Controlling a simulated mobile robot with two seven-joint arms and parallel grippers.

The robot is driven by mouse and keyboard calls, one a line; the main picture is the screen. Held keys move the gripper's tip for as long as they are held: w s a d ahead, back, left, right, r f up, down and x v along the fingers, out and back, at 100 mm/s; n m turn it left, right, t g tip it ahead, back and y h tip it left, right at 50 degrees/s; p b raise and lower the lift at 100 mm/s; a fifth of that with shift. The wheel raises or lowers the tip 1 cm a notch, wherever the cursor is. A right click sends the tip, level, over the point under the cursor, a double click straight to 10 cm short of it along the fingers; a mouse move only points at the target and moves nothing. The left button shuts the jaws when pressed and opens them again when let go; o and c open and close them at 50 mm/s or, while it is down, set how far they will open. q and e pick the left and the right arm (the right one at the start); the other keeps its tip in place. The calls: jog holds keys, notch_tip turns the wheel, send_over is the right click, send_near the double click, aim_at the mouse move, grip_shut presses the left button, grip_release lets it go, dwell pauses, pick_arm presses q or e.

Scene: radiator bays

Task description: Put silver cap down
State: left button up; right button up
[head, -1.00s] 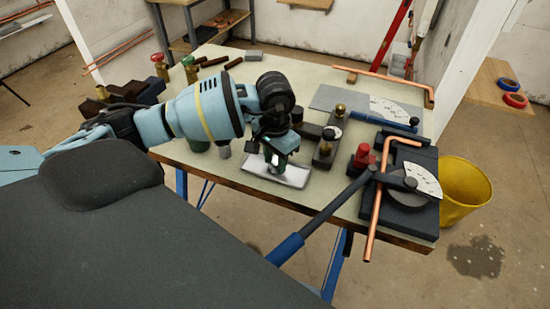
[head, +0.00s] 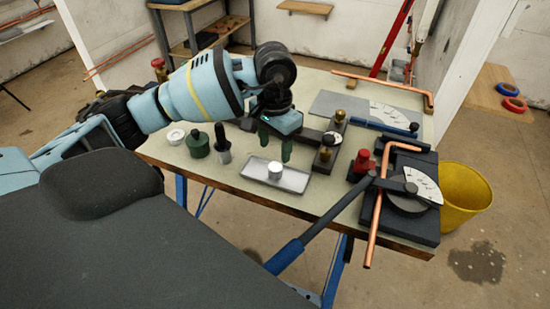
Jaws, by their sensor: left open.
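The silver cap (head: 275,170) is a small pale cylinder standing upright in the shallow grey tray (head: 293,182), near the front edge of the workbench. My left gripper (head: 275,144) is open above the cap, its green fingertips apart and clear of it. The gripper holds nothing. My right gripper is not in view.
Left of the tray stand a dark grey bottle-like piece (head: 222,146), a green canister (head: 198,145) and a white ring-shaped dish (head: 175,136). Right are a red-topped fitting (head: 362,162) and a bender with copper pipe (head: 377,215). A yellow bucket (head: 465,195) stands on the floor.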

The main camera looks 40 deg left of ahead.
aim_at(275, 167)
pick_arm(q)
jog(key=shift+r, duration=2.55)
jog(key=shift+f, duration=0.1)
